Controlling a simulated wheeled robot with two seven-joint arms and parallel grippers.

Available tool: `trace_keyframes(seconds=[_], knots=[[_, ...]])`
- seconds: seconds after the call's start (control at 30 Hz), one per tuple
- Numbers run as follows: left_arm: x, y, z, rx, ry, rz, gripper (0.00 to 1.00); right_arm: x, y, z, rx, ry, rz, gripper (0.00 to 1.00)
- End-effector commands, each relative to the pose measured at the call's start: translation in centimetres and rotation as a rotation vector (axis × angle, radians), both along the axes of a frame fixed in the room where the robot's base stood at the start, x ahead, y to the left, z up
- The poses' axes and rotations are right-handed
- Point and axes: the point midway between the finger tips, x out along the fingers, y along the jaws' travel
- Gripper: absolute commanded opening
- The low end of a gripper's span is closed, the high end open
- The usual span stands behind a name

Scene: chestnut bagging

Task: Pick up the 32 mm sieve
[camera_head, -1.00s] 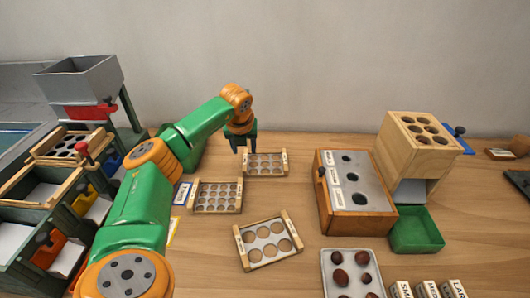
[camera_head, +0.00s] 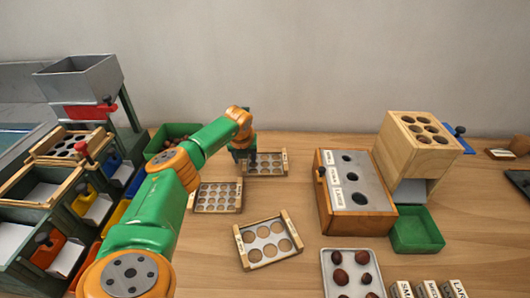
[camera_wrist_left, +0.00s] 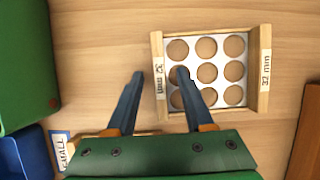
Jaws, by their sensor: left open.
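The 32 mm sieve (camera_wrist_left: 206,60) is a small wooden-railed frame with a white plate full of round holes. It lies flat on the table in the left wrist view, its right rail labelled "32 mm". In the head view the sieve (camera_head: 266,164) is the farthest of the loose sieves. My left gripper (camera_wrist_left: 160,74) is open, with its fingertips on either side of the sieve's left rail in the wrist view; its height above the rail is unclear. In the head view the gripper (camera_head: 243,159) is at the sieve's left end, its fingertips partly hidden. My right gripper is not in view.
Two other sieves, one with smaller holes (camera_head: 216,197) and one with larger holes (camera_head: 268,241), lie nearer. A green bin (camera_head: 172,136) stands behind my arm. A wooden box with a metal top (camera_head: 355,190) stands to the right. A "SMALL" card (camera_wrist_left: 62,148) lies left.

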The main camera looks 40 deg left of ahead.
Motion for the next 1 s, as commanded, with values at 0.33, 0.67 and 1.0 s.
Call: trace_keyframes(seconds=[0.33,0.67,1.0], knots=[[0.0,0.0,-0.1,0.0,0.0,0.0,0.0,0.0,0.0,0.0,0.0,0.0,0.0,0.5],[0.0,0.0,0.0,0.0,0.0,0.0,0.0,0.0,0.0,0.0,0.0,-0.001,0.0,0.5],[-1.7,-0.8,5.9,0.006,-0.002,-0.005,0.0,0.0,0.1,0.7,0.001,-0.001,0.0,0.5]])
